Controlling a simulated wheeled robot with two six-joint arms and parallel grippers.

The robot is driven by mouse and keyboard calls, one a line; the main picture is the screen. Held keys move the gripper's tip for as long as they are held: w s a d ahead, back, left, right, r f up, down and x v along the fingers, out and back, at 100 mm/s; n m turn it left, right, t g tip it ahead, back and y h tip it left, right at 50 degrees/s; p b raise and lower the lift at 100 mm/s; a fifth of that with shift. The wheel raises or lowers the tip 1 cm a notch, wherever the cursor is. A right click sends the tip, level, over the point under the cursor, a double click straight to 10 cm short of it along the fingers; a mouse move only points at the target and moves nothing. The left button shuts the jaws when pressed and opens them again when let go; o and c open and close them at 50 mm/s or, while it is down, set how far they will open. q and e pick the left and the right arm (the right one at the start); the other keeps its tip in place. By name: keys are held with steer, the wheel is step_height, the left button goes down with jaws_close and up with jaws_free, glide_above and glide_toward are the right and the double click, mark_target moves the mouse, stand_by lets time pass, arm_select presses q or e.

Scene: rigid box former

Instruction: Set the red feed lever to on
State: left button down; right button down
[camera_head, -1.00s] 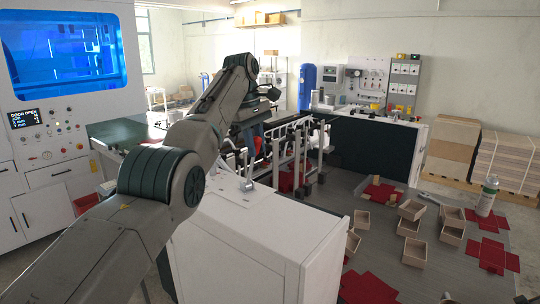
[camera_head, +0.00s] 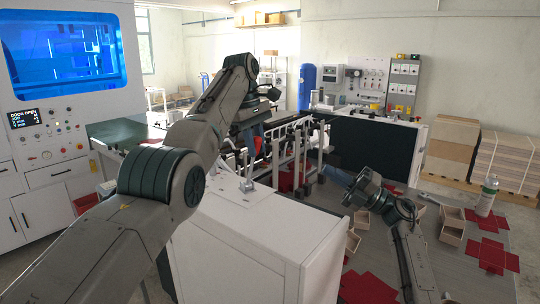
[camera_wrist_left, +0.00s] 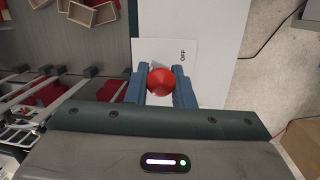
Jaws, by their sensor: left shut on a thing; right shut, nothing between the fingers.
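The red feed lever's round red knob (camera_wrist_left: 161,81) sits between the two blue fingers of my left gripper (camera_wrist_left: 160,88) in the left wrist view. The gripper is shut on it. A white plate (camera_wrist_left: 150,50) beside the knob reads OFF; no other word shows on it. The lever's shaft is hidden beneath the knob. In the head view my left gripper (camera_head: 256,141) points down behind the white cabinet, with a bit of red at its tips. My right gripper (camera_head: 350,194) is shut and empty, over the grey table.
A white cabinet (camera_head: 250,235) stands in front, with metal rails (camera_head: 300,150) behind it. Open boxes (camera_head: 452,236), red flat blanks (camera_head: 490,255) and a spray can (camera_head: 487,196) lie or stand on the grey table at right. A machine (camera_head: 60,150) with a blue window stands at left.

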arm_select(q)
steer(key=shift+r, duration=0.15)
arm_select(e)
steer(key=w+a+r+n+g, duration=0.1)
steer(key=a+r+g, duration=0.1)
steer(key=a, duration=0.6)
steer(key=a+r+n+g, duration=0.1)
steer(key=a+r, duration=0.1)
steer(key=a, duration=0.6)
steer(key=shift+w+a+r+n+g+h, duration=0.2)
steer(key=shift+w+n+g+h, duration=0.1)
steer(key=shift+w+g+h, duration=0.1)
